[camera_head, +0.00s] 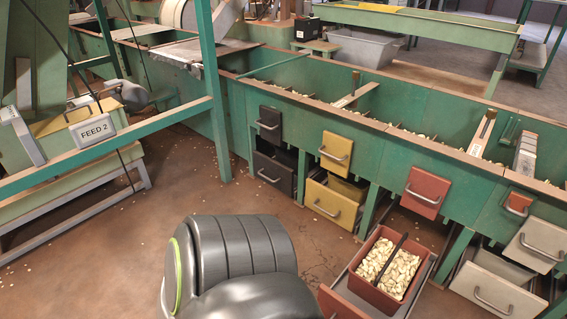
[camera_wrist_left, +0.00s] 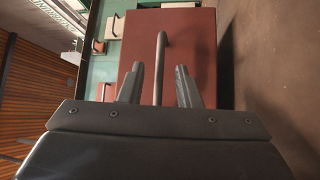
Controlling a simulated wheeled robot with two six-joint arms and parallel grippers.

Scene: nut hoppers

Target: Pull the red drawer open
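The red drawer (camera_head: 338,306) stands out from the lower row of the green hopper bench in the head view. A red bin (camera_head: 424,268) with a dark divider sits in it, filled with pale nuts. In the left wrist view the red drawer front (camera_wrist_left: 195,45) faces me, with its grey bar handle (camera_wrist_left: 160,55) running up the picture. My left gripper (camera_wrist_left: 160,86) is open, one finger on each side of the handle, with visible gaps to it. The head view does not show its fingers; my grey arm covers the lower middle. My right gripper is not in view.
A red hatch (camera_head: 427,192) with its own handle is above the drawer. Yellow drawers (camera_head: 332,202) and black drawers (camera_head: 273,172) are to the left, and pale drawers (camera_head: 497,288) to the right. A green frame with a FEED 2 box (camera_head: 95,130) stands left. Brown floor is open in front.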

